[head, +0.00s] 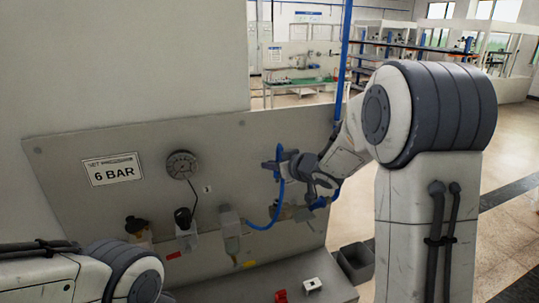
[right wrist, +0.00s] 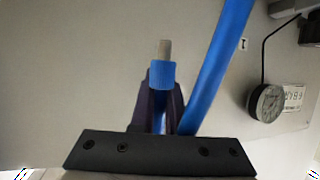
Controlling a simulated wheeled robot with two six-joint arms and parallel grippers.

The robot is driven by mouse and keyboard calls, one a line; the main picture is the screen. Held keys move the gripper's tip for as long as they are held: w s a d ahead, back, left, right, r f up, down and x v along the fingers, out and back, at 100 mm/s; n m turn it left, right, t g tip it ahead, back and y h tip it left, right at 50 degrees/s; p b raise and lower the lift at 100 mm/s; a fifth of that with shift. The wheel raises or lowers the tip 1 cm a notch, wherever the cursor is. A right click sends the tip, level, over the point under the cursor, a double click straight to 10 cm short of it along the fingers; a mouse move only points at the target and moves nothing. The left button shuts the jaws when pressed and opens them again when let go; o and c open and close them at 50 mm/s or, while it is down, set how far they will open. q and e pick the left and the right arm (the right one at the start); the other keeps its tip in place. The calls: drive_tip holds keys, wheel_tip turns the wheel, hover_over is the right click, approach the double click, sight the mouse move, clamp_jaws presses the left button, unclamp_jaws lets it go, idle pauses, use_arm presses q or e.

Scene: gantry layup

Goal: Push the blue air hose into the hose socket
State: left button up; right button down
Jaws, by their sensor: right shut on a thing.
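The blue air hose (head: 279,205) hangs in a loop in front of the panel in the head view. Its end, a blue collar with a grey tip (right wrist: 163,70), shows in the right wrist view, where the hose (right wrist: 218,65) also runs up at the right. My right gripper (head: 287,164) is shut on the hose near this end. The tip points away from the gripper, with nothing visibly around it. I cannot make out the hose socket clearly in either view. My left gripper is out of view; only part of my left arm shows at lower left.
The grey panel (head: 95,140) bears a "6 BAR" sign (head: 113,169), a round gauge (head: 182,164) and a row of air fittings (head: 229,229). A red block (head: 281,296) and a white block (head: 312,285) sit below. A dark bin (head: 355,262) stands at the panel's right.

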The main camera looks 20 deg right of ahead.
drive_tip(key=shift+w+a, duration=0.1)
drive_tip(key=shift+w, duration=0.2)
drive_tip(key=shift+a, duration=0.1)
drive_tip(key=shift+r, duration=0.1)
drive_tip(key=f+b, duration=0.1)
drive_tip(key=f, duration=0.1)
drive_tip(key=f+b, duration=0.1)
drive_tip(key=f, duration=0.1)
drive_tip(key=f+b, duration=0.1)
drive_tip(key=b, duration=0.1)
drive_tip(key=shift+s+d+f, duration=0.1)
drive_tip(key=shift+d+f, duration=0.2)
drive_tip(key=shift+f, duration=0.1)
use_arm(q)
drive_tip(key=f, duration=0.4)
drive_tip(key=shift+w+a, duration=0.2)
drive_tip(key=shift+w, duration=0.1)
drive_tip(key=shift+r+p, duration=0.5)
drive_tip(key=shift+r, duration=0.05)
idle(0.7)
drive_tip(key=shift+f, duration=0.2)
use_arm(e)
drive_tip(key=shift+f, duration=0.25)
